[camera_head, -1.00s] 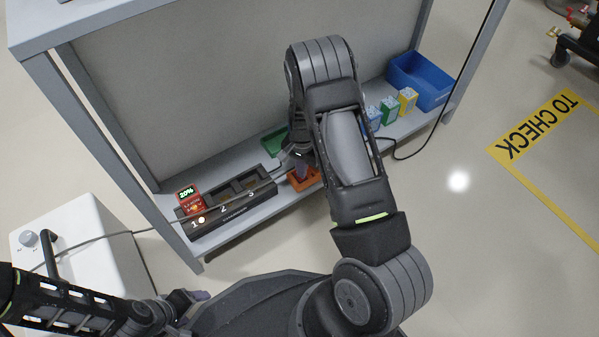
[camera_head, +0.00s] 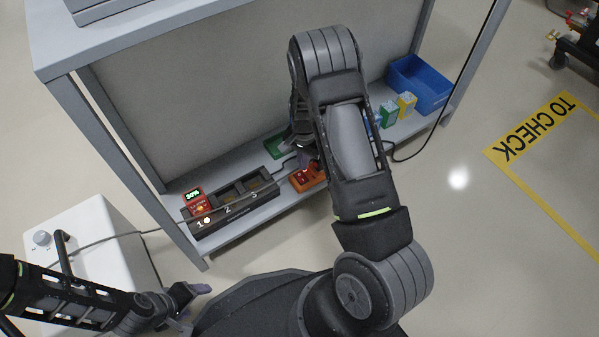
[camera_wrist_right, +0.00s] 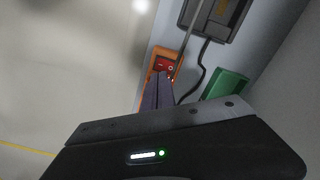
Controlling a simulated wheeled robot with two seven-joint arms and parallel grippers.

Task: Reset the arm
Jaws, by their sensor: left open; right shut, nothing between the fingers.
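My right arm reaches down over the shelf. Its gripper (camera_wrist_right: 157,97) is shut and empty, with the fingertips at an orange box (camera_head: 308,178) with a red part on top. That box also shows in the right wrist view (camera_wrist_right: 152,78); I cannot tell whether the tips touch it. In the head view the right fingers are mostly hidden behind the arm. My left gripper (camera_head: 196,298) is open and empty at the lower left, away from the shelf.
A black charger (camera_head: 236,207) with numbered slots holds a red battery (camera_head: 194,200) in slot 1. A green tray (camera_head: 275,146), small cartons (camera_head: 398,107) and a blue bin (camera_head: 420,84) share the shelf. A cable runs by the orange box. A white cabinet (camera_head: 85,240) stands left.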

